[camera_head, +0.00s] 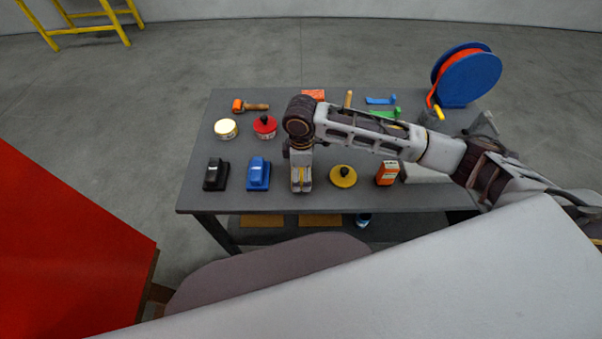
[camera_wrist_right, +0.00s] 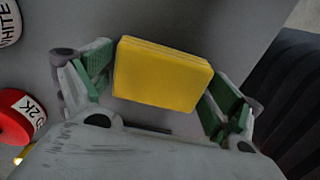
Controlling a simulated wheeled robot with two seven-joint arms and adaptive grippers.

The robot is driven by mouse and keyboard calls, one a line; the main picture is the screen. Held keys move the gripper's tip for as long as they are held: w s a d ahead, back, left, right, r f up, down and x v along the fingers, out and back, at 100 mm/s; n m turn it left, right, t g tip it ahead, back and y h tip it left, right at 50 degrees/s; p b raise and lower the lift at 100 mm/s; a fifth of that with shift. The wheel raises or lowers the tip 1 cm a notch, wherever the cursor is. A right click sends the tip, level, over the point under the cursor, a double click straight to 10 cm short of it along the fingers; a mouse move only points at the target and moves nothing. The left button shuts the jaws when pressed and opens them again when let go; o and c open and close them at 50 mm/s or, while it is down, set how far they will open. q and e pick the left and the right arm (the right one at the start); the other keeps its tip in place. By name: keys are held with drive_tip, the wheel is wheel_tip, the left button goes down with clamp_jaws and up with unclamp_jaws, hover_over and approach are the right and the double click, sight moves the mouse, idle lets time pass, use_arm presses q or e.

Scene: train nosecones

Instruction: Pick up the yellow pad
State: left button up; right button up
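The yellow pad (camera_wrist_right: 160,75) is a flat block with rounded corners in the right wrist view. It lies between the two fingers of my right gripper (camera_wrist_right: 160,84), in line with them and close to both. The fingers are spread wide. I cannot tell whether they press on the pad or stand just apart from it. In the head view my right gripper (camera_head: 301,190) points down at the table's front part. Only a thin yellow strip shows there between its parts. Whether the pad rests on the table is unclear. My left gripper is not in view.
The dark table (camera_head: 235,203) holds a blue block-shaped tool (camera_head: 258,173), a black one (camera_head: 215,174), a red tin (camera_head: 265,126), a white-sided tin (camera_head: 226,129), a round yellow disc (camera_head: 343,176) and an orange box (camera_head: 387,173). A blue reel (camera_head: 470,78) stands at the back right.

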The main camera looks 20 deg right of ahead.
sight(301, 171)
drive_tip(key=c, duration=0.5)
drive_tip(key=shift+r, duration=0.1)
drive_tip(key=shift+c, duration=0.2)
drive_tip(key=shift+r, duration=4.95)
drive_tip(key=shift+o, duration=1.3)
drive_tip(key=shift+c, duration=0.7)
drive_tip(key=shift+s+f, duration=0.1)
